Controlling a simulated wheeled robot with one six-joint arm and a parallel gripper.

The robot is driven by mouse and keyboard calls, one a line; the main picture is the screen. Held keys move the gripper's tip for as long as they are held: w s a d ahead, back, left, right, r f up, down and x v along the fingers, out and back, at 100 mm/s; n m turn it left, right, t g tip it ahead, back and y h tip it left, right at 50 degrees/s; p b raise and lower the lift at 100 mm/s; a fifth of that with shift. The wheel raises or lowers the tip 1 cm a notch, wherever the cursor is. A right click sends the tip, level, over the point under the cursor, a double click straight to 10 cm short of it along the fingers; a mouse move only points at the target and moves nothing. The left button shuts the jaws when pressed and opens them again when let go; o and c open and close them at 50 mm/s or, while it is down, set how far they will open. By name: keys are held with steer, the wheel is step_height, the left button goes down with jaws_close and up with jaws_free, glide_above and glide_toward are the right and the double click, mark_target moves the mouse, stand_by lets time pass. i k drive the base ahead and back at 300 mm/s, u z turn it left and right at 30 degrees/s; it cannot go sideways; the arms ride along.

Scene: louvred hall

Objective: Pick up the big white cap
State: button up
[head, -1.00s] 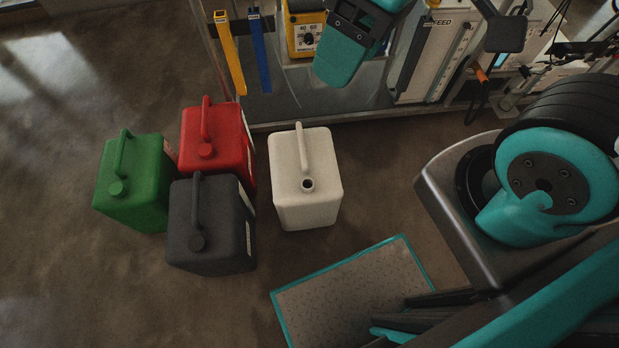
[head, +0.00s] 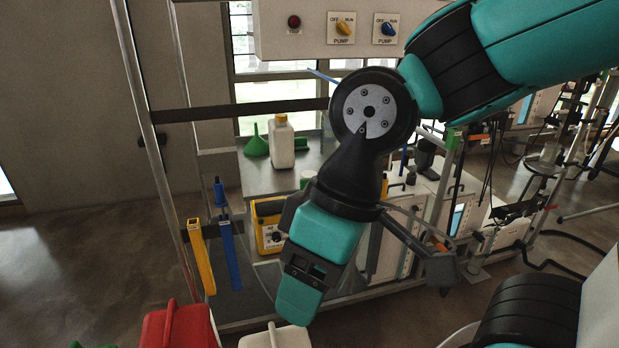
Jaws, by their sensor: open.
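I cannot make out a big white cap in the head view. A cream-white canister (head: 275,338) shows only its top at the bottom edge; its mouth is out of the picture. My gripper (head: 366,258) hangs in front of the bench, with its dark jaws spread wide and nothing seen between them. Its teal and black parts and my arm hide part of the bench top and the equipment behind.
On the grey bench (head: 262,172) stand a white bottle (head: 281,146) with an orange cap and a green funnel (head: 257,142). A pump panel (head: 315,35) hangs above. A red canister (head: 178,328) is at bottom left. Floor at the left is clear.

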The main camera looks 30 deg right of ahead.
mark_target(306, 174)
steer(key=z, duration=1.95)
steer(key=i, duration=1.9)
steer(key=u, duration=3.7)
